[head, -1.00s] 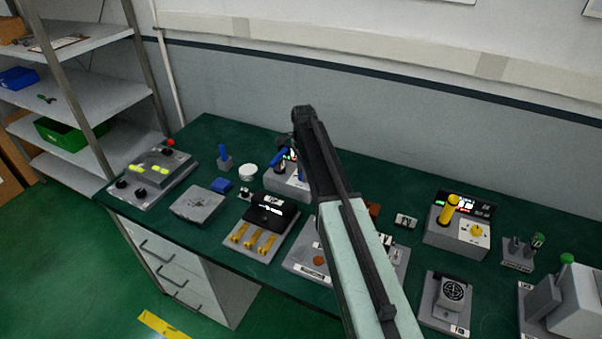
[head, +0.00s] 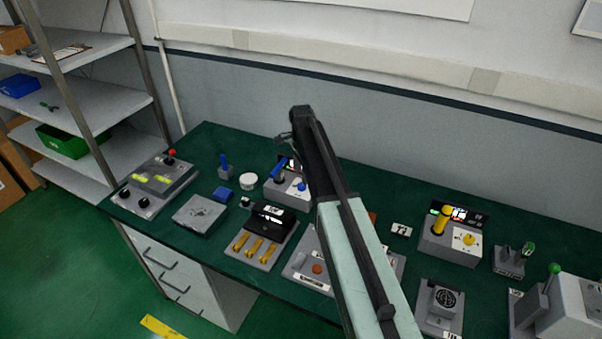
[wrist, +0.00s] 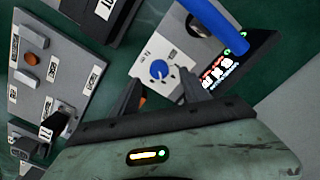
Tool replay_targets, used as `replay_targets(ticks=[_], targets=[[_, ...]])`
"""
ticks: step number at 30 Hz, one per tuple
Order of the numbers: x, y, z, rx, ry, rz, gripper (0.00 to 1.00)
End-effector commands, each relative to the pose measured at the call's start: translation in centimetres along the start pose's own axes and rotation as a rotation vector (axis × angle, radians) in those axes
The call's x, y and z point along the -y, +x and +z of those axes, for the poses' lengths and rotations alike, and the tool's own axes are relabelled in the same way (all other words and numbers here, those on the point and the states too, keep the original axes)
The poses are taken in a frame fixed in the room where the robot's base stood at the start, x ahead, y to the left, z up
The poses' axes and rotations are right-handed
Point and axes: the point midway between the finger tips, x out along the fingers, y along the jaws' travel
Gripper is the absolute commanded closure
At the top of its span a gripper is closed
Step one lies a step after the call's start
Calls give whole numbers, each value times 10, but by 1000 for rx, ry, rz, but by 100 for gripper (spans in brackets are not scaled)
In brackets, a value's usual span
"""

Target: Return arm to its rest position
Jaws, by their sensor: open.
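My arm (head: 365,255) reaches up through the middle of the head view, over the green bench. My gripper (wrist: 158,88) shows in the wrist view with its two dark fingers apart and nothing between them. Beyond the fingers is a grey control box (wrist: 157,48) with a blue knob (wrist: 159,69), a blue lever (wrist: 215,22) and a lit display. In the head view the blue lever (head: 278,168) stands just left of my arm, which hides part of that box. The gripper itself is mostly hidden behind the arm there.
The bench (head: 365,180) carries several devices: a panel with yellow lights (head: 155,185), a box with brass switches (head: 262,240), and a yellow-lever box (head: 450,238) on the right. A metal shelf (head: 85,105) stands at the left. A wall runs behind the bench.

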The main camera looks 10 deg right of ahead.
Motion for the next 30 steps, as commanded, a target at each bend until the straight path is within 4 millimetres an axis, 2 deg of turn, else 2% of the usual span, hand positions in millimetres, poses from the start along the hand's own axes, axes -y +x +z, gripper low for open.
replay_targets(ticks=[1, 5, 18, 21, 23, 26, 30], targets=[[0, -19, 0, 0, 0, 0, 46], [1, -29, 0, 1, 0, -1, 46], [1, -25, 0, 1, 0, -1, 46], [1, -13, 1, 1, -2, -1, 46], [-16, -6, 6, 1, -3, 0, 46], [-52, 4, 16, 0, -13, 0, 46], [-116, 17, 33, 0, -165, 0, 46]])
